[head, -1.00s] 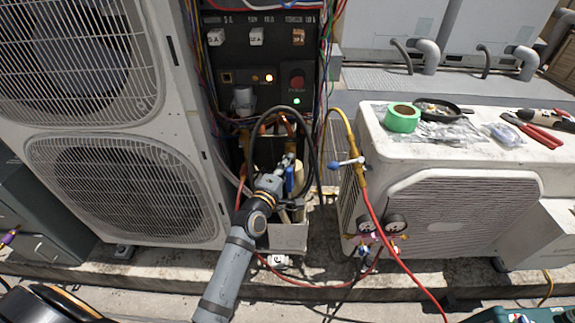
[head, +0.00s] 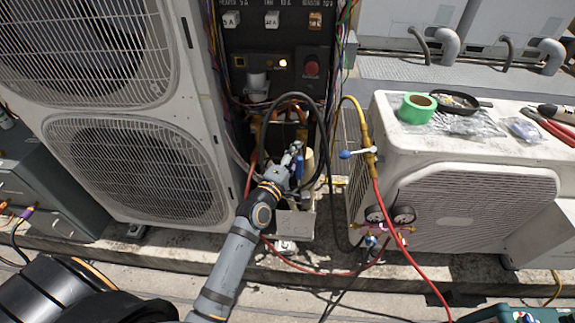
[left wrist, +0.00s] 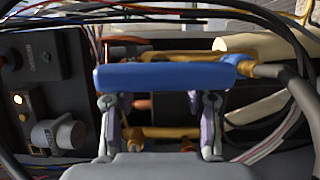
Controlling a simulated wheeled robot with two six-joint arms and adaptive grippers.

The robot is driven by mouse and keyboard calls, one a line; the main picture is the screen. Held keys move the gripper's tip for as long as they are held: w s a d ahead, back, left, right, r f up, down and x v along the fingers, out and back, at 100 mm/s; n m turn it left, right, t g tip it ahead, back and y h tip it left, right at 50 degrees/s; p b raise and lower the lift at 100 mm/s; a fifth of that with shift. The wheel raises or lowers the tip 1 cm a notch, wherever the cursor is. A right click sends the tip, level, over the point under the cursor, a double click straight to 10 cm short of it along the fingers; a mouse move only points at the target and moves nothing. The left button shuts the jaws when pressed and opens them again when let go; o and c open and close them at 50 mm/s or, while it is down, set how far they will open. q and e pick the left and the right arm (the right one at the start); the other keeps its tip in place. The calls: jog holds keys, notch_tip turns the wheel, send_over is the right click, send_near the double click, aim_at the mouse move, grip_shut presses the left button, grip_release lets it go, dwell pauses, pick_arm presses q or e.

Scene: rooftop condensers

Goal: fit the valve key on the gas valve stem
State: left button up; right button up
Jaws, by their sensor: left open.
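My left gripper (head: 296,155) reaches into the open bay of the tall unit in the head view. In the left wrist view my left gripper (left wrist: 160,115) is open, its two fingers apart just below a long blue bar (left wrist: 165,76). The bar spans across and in front of the fingertips; whether they touch it is unclear. Brass-coloured pipe parts (left wrist: 160,133) lie behind the fingers. No gas valve stem can be made out. My right gripper is not seen.
A black hose (head: 327,150) loops around the gripper. A grey box (head: 294,223) sits below it. A gauge set (head: 390,216) with a red hose hangs by the low condenser (head: 470,200) at right. Green tape (head: 417,107) and tools lie on top. Wires run beside the control panel (head: 290,40).

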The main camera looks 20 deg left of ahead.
pick_arm(q)
jog(key=s+a, duration=0.1)
jog(key=s, duration=0.9)
jog(key=shift+w, duration=0.1)
